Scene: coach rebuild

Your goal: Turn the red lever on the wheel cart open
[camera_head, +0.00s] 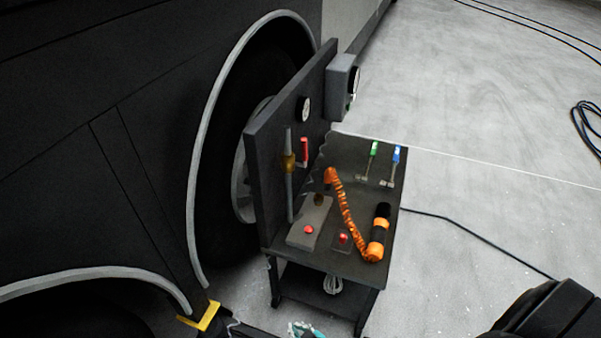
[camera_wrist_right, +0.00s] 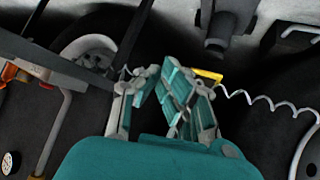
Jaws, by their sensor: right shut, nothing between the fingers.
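The wheel cart (camera_head: 375,160) is a dark cart with an upright panel (camera_head: 262,150) beside the wheel. The red lever (camera_head: 304,150) is on the panel, upright, beside a brass valve (camera_head: 288,162) on a grey vertical pipe. My right gripper (camera_head: 305,331) is teal, low at the bottom edge in front of the cart, well below and apart from the lever. In the right wrist view its fingers (camera_wrist_right: 152,72) are drawn together with nothing held. A red piece by a pipe shows at the left there; I cannot tell if it is the lever. My left gripper is not in view.
On the cart top are an orange coiled hose (camera_head: 345,205), an orange-black cylinder (camera_head: 379,232), red buttons (camera_head: 308,230) and green and blue handles (camera_head: 396,155). The dark coach body (camera_head: 90,70) stands close at left. Cables lie on the open floor (camera_head: 480,130) at right.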

